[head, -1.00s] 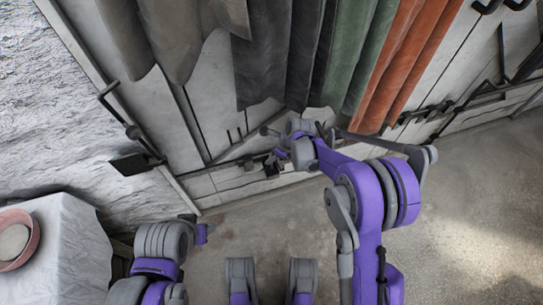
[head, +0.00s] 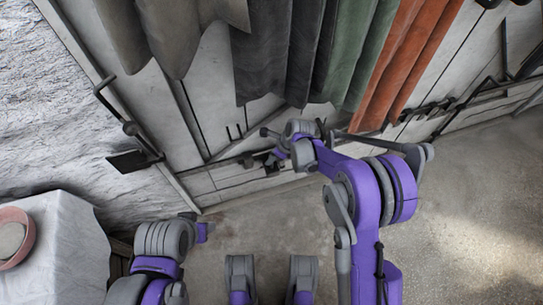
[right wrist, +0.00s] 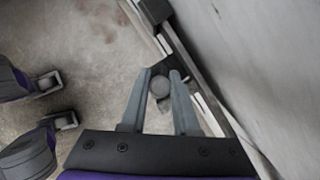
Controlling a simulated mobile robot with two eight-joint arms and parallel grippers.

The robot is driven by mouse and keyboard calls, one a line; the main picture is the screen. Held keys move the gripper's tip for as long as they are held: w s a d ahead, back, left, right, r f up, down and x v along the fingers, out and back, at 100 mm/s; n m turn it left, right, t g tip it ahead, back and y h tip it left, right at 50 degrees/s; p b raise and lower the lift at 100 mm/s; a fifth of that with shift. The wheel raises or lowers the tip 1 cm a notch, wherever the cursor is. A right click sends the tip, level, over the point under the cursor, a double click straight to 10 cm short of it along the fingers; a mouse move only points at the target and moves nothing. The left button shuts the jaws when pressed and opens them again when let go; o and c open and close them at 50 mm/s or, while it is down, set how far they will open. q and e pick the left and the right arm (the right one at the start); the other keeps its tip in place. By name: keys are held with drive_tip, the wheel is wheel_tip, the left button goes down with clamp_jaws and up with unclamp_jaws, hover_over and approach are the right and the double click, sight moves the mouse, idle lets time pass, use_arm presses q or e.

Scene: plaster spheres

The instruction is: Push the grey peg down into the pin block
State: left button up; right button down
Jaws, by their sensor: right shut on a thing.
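My right gripper (head: 271,166) is by the light wall panels in the middle of the head view, small and partly hidden by its wrist. In the right wrist view its two grey fingers (right wrist: 160,78) close around a round grey end, which I take for the grey peg (right wrist: 160,88). A dark patch lies just beyond the peg between the fingertips. I cannot make out the pin block clearly, nor how deep the peg sits.
A white-draped table (head: 62,250) with a pink bowl (head: 22,262) holding a pale round thing stands at left. Hanging grey, green and orange cloths (head: 345,60) are above the right arm. A black bracket (head: 130,160) juts from the wall. Bare concrete floor (head: 470,220) lies at right.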

drive_tip(key=shift+f, duration=0.75)
drive_tip(key=c, duration=0.6)
unclamp_jaws()
drive_tip(key=shift+r+p, duration=1.1)
drive_tip(key=shift+r, duration=0.9)
